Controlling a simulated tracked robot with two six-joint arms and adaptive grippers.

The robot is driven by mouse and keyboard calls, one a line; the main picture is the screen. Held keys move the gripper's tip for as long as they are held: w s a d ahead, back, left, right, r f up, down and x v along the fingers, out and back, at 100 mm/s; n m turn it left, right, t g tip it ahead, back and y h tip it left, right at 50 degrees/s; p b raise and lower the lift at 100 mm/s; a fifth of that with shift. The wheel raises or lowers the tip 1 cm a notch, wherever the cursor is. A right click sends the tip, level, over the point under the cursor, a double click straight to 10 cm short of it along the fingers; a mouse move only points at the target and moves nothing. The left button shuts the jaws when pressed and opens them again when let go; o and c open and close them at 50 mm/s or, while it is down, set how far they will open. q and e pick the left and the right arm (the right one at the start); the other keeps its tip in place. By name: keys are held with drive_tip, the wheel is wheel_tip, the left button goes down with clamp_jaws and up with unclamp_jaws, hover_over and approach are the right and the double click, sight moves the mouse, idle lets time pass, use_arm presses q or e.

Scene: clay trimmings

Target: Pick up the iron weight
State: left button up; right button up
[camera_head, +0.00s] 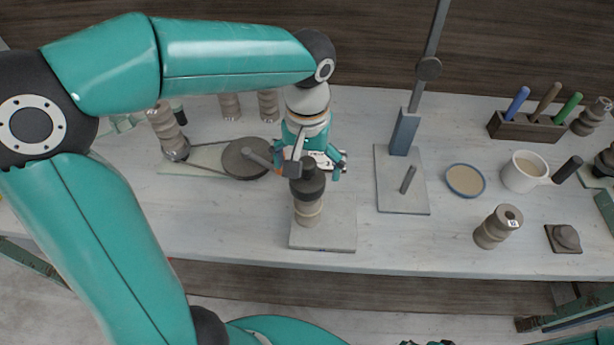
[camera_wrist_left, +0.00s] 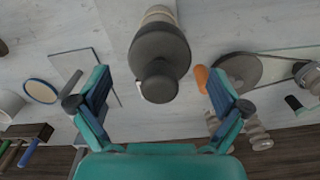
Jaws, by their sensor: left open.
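The iron weight (camera_head: 307,185) is a dark round disc with a knob on top. It sits on an upright ringed clay-coloured cylinder (camera_head: 309,212), which stands on a pale square board (camera_head: 340,236). My left gripper (camera_head: 313,171) is open above and behind the weight in the head view, partly overlapping it. In the left wrist view, the weight (camera_wrist_left: 160,55) shows its knob towards the camera, between the two spread fingers (camera_wrist_left: 154,78) with a gap on either side. The fingers are not closed on it.
A dark disc (camera_head: 246,158) lies left of the weight. A blue post (camera_head: 404,132) on a grey base stands to its right. Further right are a saucer (camera_head: 465,180), a mug (camera_head: 523,172), a ringed cylinder (camera_head: 497,227) and a tool block (camera_head: 526,127).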

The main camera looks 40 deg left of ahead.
sight(307, 178)
use_arm(q)
wheel_tip(307, 178, down, 3)
drive_tip(key=shift+f, duration=0.15)
drive_tip(key=shift+c, duration=0.2)
drive_tip(key=c, duration=1.6)
drive_tip(key=shift+c, duration=1)
drive_tip(key=shift+r, duration=0.2)
